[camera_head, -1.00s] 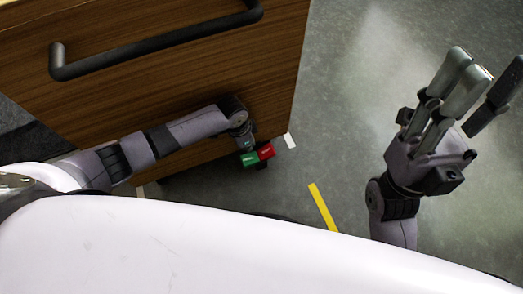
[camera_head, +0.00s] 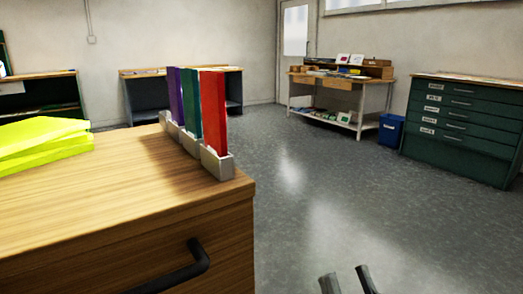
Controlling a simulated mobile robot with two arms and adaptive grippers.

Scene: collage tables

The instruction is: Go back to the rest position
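My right gripper (camera_head: 346,282) shows at the bottom edge of the head view, right of the wooden cabinet (camera_head: 130,258). Only its dark fingertips are visible, pointing up and apart, with nothing seen between them. The rest of my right arm is below the picture. My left gripper and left arm are out of view.
The cabinet fills the lower left, with a black handle (camera_head: 180,272). Purple, green and red (camera_head: 214,112) upright items stand in grey holders on it, beside yellow-green items (camera_head: 42,142). Grey floor (camera_head: 325,195) lies open ahead. A green drawer cabinet (camera_head: 458,140) and blue bin (camera_head: 391,132) stand right.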

